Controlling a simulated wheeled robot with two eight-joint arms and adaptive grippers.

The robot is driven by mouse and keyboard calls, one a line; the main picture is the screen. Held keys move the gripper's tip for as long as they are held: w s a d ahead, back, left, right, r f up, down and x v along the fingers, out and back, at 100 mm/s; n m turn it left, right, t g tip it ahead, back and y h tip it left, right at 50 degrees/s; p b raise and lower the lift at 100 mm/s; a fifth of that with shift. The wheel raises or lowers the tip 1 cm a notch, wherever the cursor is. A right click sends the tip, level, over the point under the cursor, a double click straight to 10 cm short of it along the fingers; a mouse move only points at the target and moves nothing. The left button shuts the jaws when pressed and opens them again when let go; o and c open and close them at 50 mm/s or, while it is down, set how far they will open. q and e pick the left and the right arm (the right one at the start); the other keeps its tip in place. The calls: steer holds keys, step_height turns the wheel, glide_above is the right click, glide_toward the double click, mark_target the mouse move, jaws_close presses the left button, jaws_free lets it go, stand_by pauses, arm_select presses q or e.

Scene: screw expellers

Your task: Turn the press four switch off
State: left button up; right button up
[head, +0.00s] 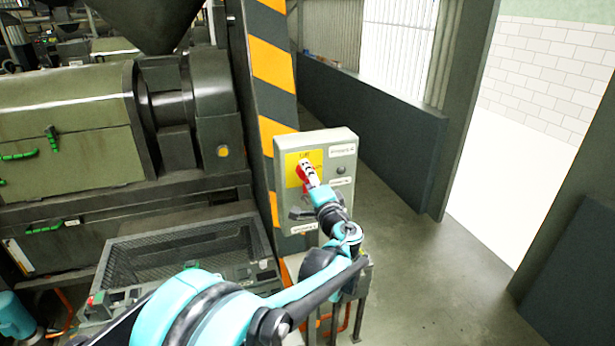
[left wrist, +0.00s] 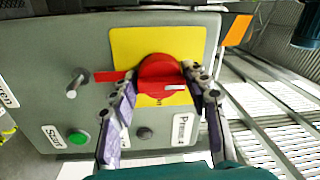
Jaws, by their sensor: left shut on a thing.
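The switch is a red rotary knob (left wrist: 158,72) on a yellow plate (left wrist: 195,42), fixed to a grey control box (left wrist: 35,65). In the left wrist view a red bar sticks out from the knob to the left, and a label that seems to read "Press" and a number sits beside it. In the head view the red knob (head: 301,172) is partly covered by my left gripper (head: 306,170). My left gripper is shut on the red knob, with one finger on each side in the left wrist view (left wrist: 165,78). My right gripper is not in view.
The box (head: 346,150) stands by a yellow-and-black striped post (head: 272,65). A large green press (head: 70,110) fills the left. Open floor (head: 415,270) lies to the right of the box.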

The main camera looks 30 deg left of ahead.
arm_select(q)
steer(key=shift+f, duration=0.2)
steer(key=o, duration=1.1)
steer(key=shift+o, duration=0.2)
steer(key=shift+r, duration=0.1)
steer(key=v, duration=1.2)
